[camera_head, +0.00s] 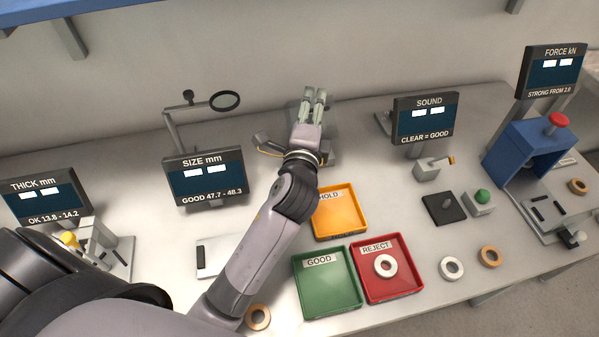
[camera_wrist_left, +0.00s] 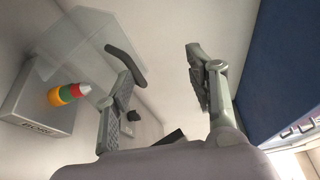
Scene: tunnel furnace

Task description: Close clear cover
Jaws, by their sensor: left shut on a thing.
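The clear cover (camera_wrist_left: 78,38) shows in the left wrist view as a see-through box, tilted, over or beside a grey block marked BORE (camera_wrist_left: 40,115). A stepped cone gauge (camera_wrist_left: 68,94) in red, green and yellow sits at that block. A dark curved bar (camera_wrist_left: 124,64) is at the cover's side, by one finger. My right gripper is not seen.
Near my left arm are the orange HOLD tray (camera_head: 340,232), green GOOD tray (camera_head: 330,306) and red REJECT tray (camera_head: 398,292). The SIZE display (camera_head: 204,178) and SOUND display (camera_head: 426,118) stand to either side. Loose rings lie at the front right.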

